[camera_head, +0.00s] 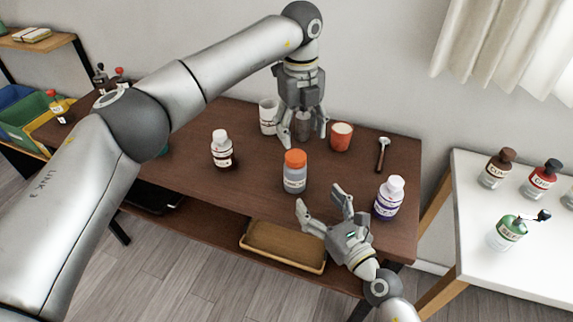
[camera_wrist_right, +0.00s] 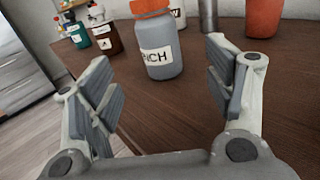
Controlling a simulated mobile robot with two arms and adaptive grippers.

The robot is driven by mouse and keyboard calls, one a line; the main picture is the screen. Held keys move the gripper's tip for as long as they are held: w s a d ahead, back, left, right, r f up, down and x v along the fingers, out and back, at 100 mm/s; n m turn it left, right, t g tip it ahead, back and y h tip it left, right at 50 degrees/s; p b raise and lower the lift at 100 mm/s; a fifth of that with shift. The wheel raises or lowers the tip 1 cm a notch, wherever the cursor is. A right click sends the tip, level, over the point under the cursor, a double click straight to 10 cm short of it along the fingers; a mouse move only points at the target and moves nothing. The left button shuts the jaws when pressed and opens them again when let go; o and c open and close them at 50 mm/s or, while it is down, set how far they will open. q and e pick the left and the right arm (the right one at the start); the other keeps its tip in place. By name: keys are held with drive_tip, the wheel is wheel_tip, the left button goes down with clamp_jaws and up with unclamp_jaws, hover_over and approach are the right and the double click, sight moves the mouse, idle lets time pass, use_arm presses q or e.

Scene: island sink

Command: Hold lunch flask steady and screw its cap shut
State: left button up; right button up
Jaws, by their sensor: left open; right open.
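A grey see-through bottle with an orange cap (camera_head: 295,172) stands upright mid-table; I take it for the lunch flask. The right wrist view shows it with a white label (camera_wrist_right: 160,48), the cap sitting on top. My right gripper (camera_head: 320,199) is open, at the table's front edge, its fingers pointing toward the bottle without touching it. My left gripper (camera_head: 303,133) is open and points down behind the bottle. Its fingers are on either side of a dark grey cylinder (camera_head: 303,122); whether they touch it is unclear.
A white cup (camera_head: 268,116) and an orange-red cup (camera_head: 341,137) flank the left gripper. White-capped bottles stand left (camera_head: 222,149) and right (camera_head: 388,198) of the flask. A hammer-like tool (camera_head: 383,154) lies at the right. A tray (camera_head: 285,244) sits on the lower shelf.

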sight(301, 180)
use_arm(q)
drive_tip(key=shift+w+a+r, duration=0.2)
drive_tip(key=shift+a+r, duration=0.15)
drive_tip(key=shift+a, duration=0.15)
use_arm(e)
drive_tip(key=shift+w+a+f, duration=0.1)
drive_tip(key=shift+a+f, duration=0.05)
use_arm(q)
drive_tip(key=shift+s, duration=0.1)
use_arm(e)
drive_tip(key=x, duration=1)
drive_tip(key=shift+w+a, duration=0.2)
drive_tip(key=shift+w, duration=0.05)
clamp_jaws()
use_arm(q)
drive_tip(key=shift+f, duration=0.1)
drive_tip(key=shift+f, duration=3.95)
